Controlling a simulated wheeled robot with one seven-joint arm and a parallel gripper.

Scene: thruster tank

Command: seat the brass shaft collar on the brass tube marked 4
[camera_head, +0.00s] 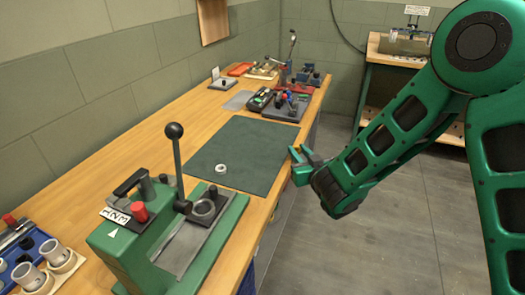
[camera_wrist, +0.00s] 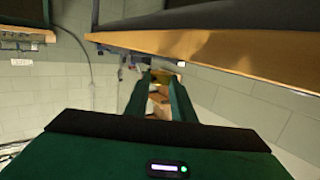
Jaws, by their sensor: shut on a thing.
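My gripper (camera_head: 299,160) is off the right front edge of the workbench, beside the dark mat, with green fingers pointing up and left. It is shut on a small brass-coloured piece, seemingly the brass shaft collar (camera_head: 298,150), mostly hidden by the fingers. In the wrist view the two green fingers of my gripper (camera_wrist: 159,85) show with a yellowish bit of the collar (camera_wrist: 166,77) between their tips. I cannot make out a brass tube marked 4 in either view.
A pale ring (camera_head: 220,168) lies on the dark mat (camera_head: 245,145), which is otherwise clear. A green lever press (camera_head: 125,245) stands in front, its lever upright. Grey cylinders (camera_head: 55,252) stand at lower left. Several tools crowd the bench's far end. A second bench (camera_head: 392,62) is behind.

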